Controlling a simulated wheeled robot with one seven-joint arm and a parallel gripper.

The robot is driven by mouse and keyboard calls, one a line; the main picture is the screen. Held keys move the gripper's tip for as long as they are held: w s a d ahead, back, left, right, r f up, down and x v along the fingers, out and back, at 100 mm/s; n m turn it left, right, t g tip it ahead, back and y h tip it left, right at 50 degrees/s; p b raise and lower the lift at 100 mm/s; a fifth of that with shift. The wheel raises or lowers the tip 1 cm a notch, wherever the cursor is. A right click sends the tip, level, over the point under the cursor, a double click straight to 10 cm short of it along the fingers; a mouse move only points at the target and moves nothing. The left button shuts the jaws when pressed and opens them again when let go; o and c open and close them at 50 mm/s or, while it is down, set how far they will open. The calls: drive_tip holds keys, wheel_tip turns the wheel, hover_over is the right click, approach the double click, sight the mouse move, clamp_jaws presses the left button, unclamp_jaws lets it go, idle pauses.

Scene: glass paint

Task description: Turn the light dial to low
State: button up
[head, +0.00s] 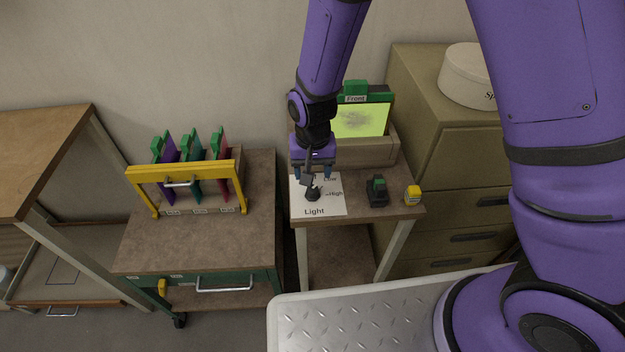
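The light dial (312,194) is a small dark knob on a white card (330,207) marked "Light", "Low" and "High". The card lies on the small brown table in the middle. My gripper (312,176) is directly above the dial, pointing down, with its fingertips near the dial's top. The gripper partly covers the card's upper part and the "Low" mark. I cannot tell whether the fingers touch the dial or which mark its pointer faces. A lit yellow-green panel (360,121) labelled "Front" stands behind in a box.
A black-and-green device (377,190) and a yellow block (413,195) stand right of the card. A cart (255,220) with a yellow-handled rack (180,172) stands left. A drawer cabinet (440,150) with a white round box (468,75) stands at right.

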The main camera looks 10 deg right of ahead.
wheel_tip(320, 180, up, 4)
drive_tip(key=shift+r, duration=0.15)
idle(0.6)
wheel_tip(320, 180, up, 12)
drive_tip(key=f+t+y, duration=0.1)
hover_over(313, 188)
drive_tip(key=d, duration=0.6)
drive_tip(key=s+d+r+t, duration=0.1)
drive_tip(key=s+d+r, duration=0.2)
drive_tip(key=d+r, duration=0.55)
drive_tip(key=s+d+r+t, duration=0.1)
drive_tip(key=s+d+r, duration=0.4)
drive_tip(key=s, duration=0.3)
drive_tip(key=s+d+r+t+h, duration=0.1)
drive_tip(key=s+d+r+t, duration=0.1)
drive_tip(key=s+d+r, duration=0.3)
drive_tip(key=s+r, duration=0.1)
drive_tip(key=s, duration=0.1)
drive_tip(key=shift+s+r, duration=0.35)
